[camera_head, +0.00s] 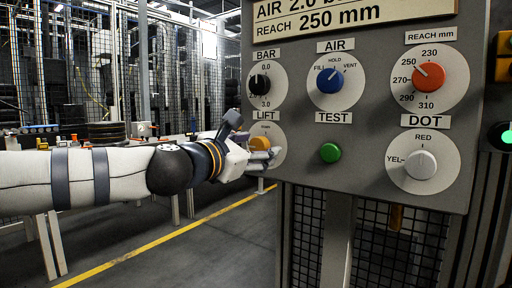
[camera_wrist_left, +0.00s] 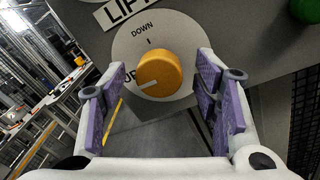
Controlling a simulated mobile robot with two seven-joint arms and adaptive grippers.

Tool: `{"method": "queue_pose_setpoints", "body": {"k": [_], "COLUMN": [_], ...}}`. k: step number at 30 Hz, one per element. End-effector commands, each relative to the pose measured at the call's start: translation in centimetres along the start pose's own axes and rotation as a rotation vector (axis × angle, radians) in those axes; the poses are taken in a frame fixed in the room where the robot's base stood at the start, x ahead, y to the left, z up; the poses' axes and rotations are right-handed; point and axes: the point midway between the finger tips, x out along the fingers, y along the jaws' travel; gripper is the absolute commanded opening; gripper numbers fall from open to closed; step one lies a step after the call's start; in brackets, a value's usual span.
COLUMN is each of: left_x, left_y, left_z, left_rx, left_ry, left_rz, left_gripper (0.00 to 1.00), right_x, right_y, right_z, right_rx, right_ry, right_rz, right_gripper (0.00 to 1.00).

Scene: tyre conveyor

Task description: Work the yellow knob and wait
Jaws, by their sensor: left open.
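The yellow knob (camera_head: 260,143) sits on a white dial labelled LIFT at the lower left of the grey panel. In the left wrist view the yellow knob (camera_wrist_left: 159,73) is near the middle, with its white mark at the lower left, toward the partly hidden label "UP"; "DOWN" is above. My left gripper (camera_head: 244,150) is at the dial's left in the head view. In the left wrist view my left gripper (camera_wrist_left: 155,95) is open, its purple pads on either side of the knob, with gaps visible. My right gripper is not in view.
The panel (camera_head: 300,130) also carries a black BAR knob (camera_head: 260,81), a blue AIR knob (camera_head: 329,80), a red REACH knob (camera_head: 428,76), a white DOT knob (camera_head: 420,164) and a green TEST button (camera_head: 330,152). A wire fence stands behind.

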Motion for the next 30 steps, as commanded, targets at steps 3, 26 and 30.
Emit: {"method": "queue_pose_setpoints", "body": {"k": [3, 26, 30], "left_x": [0.54, 0.55, 0.56], "left_y": [-0.03, -0.06, -0.09], "left_z": [-0.01, -0.08, -0.14], "left_rx": [0.001, 0.033, 0.099], "left_ry": [0.000, -0.001, -0.005], "left_rz": [-0.001, 0.000, 0.002], "left_gripper": [0.56, 0.08, 0.08], "right_x": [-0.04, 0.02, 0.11], "right_y": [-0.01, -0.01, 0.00], "right_z": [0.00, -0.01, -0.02], "right_rx": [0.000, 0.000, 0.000], "right_ry": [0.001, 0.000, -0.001], "right_rz": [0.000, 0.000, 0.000], "right_gripper": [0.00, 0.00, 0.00]}}
